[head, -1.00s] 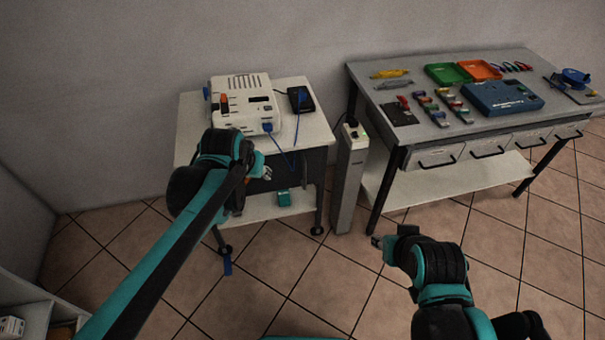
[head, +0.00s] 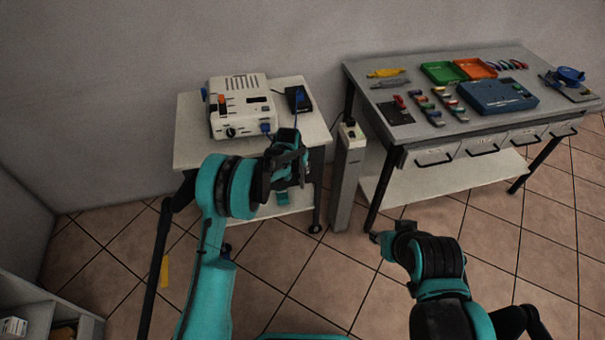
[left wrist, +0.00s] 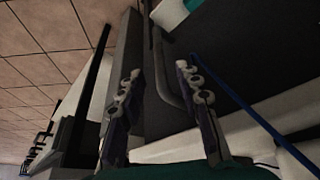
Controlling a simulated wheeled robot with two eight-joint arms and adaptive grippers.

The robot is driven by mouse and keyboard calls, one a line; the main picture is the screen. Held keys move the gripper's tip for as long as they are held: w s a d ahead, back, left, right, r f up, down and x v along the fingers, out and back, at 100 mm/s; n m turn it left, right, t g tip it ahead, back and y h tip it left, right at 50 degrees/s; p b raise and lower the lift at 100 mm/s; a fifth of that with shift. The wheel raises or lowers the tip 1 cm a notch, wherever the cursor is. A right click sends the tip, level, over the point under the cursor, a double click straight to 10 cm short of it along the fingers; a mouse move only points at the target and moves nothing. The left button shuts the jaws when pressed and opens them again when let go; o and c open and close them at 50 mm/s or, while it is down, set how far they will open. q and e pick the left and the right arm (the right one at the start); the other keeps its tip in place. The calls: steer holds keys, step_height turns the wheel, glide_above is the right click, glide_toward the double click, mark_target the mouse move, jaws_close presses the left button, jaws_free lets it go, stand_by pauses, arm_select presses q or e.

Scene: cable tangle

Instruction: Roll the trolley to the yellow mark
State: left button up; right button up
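The trolley (head: 191,140) stands against the back wall, with a white device (head: 240,103) and a black box (head: 299,99) on its top. A yellow strip (head: 164,271), the mark, shows on the floor at left, partly hidden by my left arm. My left gripper (head: 299,160) is at the trolley's front right, just below the top. In the left wrist view its fingers (left wrist: 161,108) are apart, with a grey bent bar (left wrist: 168,82) of the trolley ahead between them; contact cannot be told. My right gripper (head: 375,238) is over the floor in front of the post, its fingers too small to judge.
A slim grey post (head: 348,180) with a socket on top stands close to the trolley's right. A workbench (head: 425,136) with trays and tools is farther right. A blue cable (left wrist: 245,105) hangs near my left gripper. A low shelf (head: 35,318) is at lower left. Floor in front is open.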

mark_target(302, 172)
arm_select(q)
steer(key=b+x, duration=0.2)
steer(key=x, duration=0.5)
steer(key=shift+w+f+b, duration=0.1)
steer(key=shift+b, duration=0.3)
jaws_close()
